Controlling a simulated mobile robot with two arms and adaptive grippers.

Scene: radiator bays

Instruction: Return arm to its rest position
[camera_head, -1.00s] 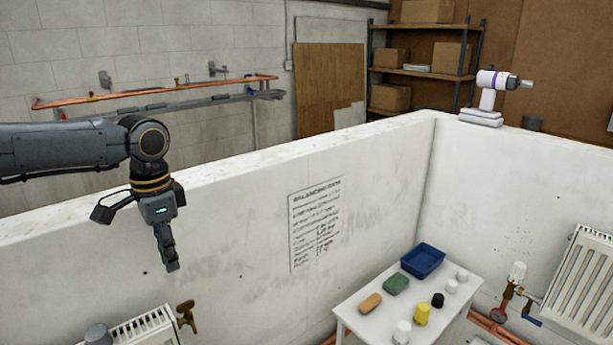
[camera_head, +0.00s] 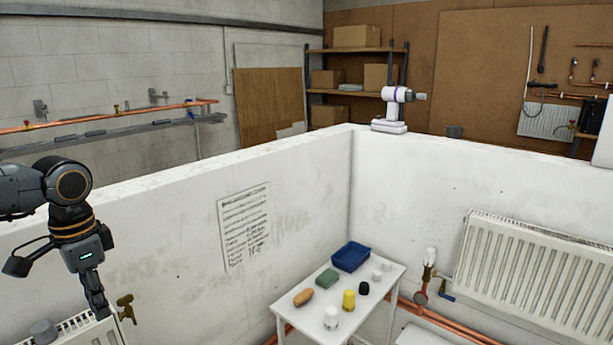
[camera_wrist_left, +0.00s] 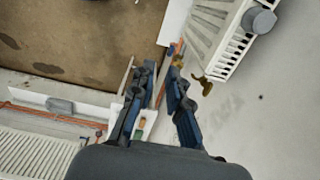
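My left arm comes in from the left in the head view, bent at a dark joint with an orange ring. Its left gripper (camera_head: 96,305) hangs pointing down in front of the white partition wall (camera_head: 170,230). In the picture its tip is close to a brass valve (camera_head: 126,308) by the lower left radiator (camera_head: 85,332); I cannot tell whether they touch. In the left wrist view the two fingers (camera_wrist_left: 158,72) stand apart with nothing held between them. My right gripper is not in view.
A small white table (camera_head: 300,307) holds a blue tray (camera_head: 351,256), a green block, an orange item and several small caps. A larger radiator (camera_head: 535,275) hangs on the right wall. A white and purple device (camera_head: 397,105) stands on the wall corner.

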